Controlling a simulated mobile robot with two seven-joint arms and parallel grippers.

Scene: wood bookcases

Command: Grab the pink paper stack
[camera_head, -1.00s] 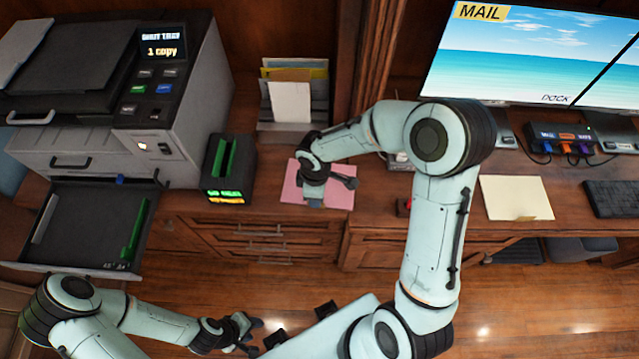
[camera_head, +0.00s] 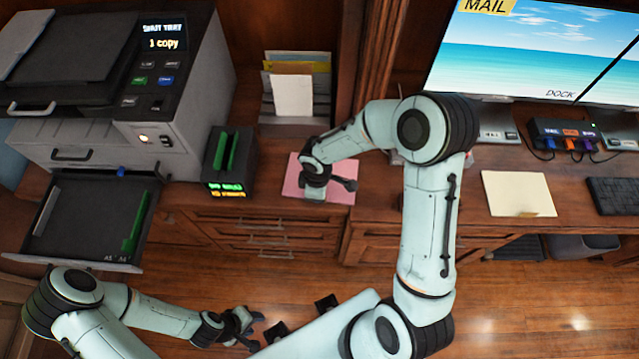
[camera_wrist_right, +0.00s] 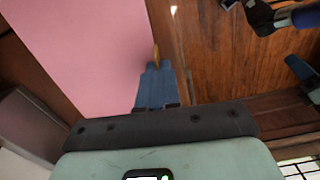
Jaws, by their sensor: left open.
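The pink paper stack (camera_head: 342,170) lies flat on the wooden desk ledge in the head view, partly covered by my right gripper (camera_head: 328,190). In the right wrist view the pink paper (camera_wrist_right: 85,50) fills the upper left, and the blue finger part of my right gripper (camera_wrist_right: 156,80) is at its edge. I cannot tell whether the fingers are closed on the paper. My left gripper (camera_head: 246,328) is open and empty, low over the floor and away from the paper.
A printer (camera_head: 110,90) with an open tray stands at left, beside a black box with a green slot (camera_head: 230,160). A paper holder (camera_head: 295,95) stands behind the pink stack. A cream paper stack (camera_head: 517,193), monitor (camera_head: 540,50) and keyboard (camera_head: 612,196) are at right.

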